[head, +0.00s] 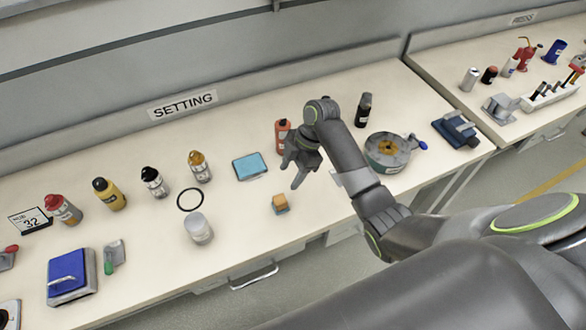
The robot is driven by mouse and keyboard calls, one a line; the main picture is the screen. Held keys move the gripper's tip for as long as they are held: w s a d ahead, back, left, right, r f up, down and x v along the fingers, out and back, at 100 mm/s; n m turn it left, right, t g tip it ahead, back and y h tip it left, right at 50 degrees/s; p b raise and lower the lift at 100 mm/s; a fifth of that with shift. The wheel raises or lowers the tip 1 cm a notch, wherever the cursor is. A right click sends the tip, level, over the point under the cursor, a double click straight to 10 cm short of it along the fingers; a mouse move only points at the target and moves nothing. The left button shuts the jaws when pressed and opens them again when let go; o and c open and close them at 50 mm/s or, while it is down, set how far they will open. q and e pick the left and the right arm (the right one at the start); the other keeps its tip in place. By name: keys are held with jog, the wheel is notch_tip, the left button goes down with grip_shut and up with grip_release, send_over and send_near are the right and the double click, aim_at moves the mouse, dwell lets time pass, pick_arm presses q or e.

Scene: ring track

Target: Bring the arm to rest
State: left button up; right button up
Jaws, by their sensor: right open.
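My right arm comes in from the lower right and reaches over the bench marked SETTING. Its gripper (291,177) is open and empty, with the fingers pointing down above the bench top. My left gripper is not in view.
A blue tray (250,166), a black ring (190,199) and a clear jar (198,229) sit left of the gripper. Several bottles stand farther left. Bare bench (240,260) shows near the front.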

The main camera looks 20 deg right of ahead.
jog(key=shift+d+r, duration=0.25)
jog(key=shift+r, duration=0.3)
jog(key=s+d+f+m+t+h, duration=0.1)
jog(key=s+d+f+m, duration=0.2)
jog(key=s+m, duration=0.35)
jog(key=s+d+f+m+t+h, duration=0.1)
jog(key=s+d+f+m+h, duration=0.15)
jog(key=s, duration=0.65)
jog(key=s+d+r+m+t+h, duration=0.1)
jog(key=s+d+r+m, duration=0.15)
jog(key=s+m, duration=0.35)
jog(key=s+d+r+m+t+h, duration=0.1)
jog(key=s+d+r+m+h, duration=0.2)
jog(key=s, duration=0.5)
notch_tip(320, 180, down, 28)
jog(key=d+m+g+y+b, duration=0.1)
jog(key=y+b, duration=0.1)
jog(key=b, duration=0.1)
jog(key=s+a+f+g+b, duration=0.1)
jog(key=s+f+b, duration=0.2)
jog(key=s+f, duration=1.2)
notch_tip(320, 180, down, 3)
jog(key=shift+a+f+g, duration=0.15)
jog(key=shift+f+g, duration=0.05)
jog(key=shift+g, duration=0.1)
